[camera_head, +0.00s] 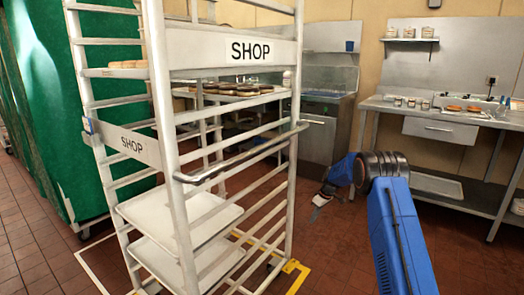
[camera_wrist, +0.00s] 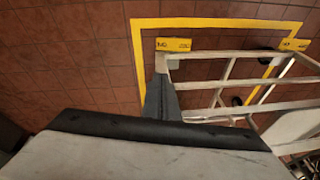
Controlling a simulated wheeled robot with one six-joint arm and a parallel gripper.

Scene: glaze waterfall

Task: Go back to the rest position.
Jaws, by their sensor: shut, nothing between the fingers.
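My gripper (camera_head: 319,202) hangs low at the end of my blue arm in the head view, to the right of the white rack (camera_head: 292,150) and apart from it in that picture. The fingers are small there. In the wrist view my gripper (camera_wrist: 160,98) shows as a dark tapered shape pointing at the rack's foot and floor. It is shut and empty. A large grey surface with a dark edge fills the lower part of the wrist view.
The SHOP rack holds trays of baked goods (camera_head: 238,90) and empty white trays (camera_head: 180,212). A steel counter (camera_head: 430,115) stands right. Tiled floor (camera_head: 345,255) is open between.

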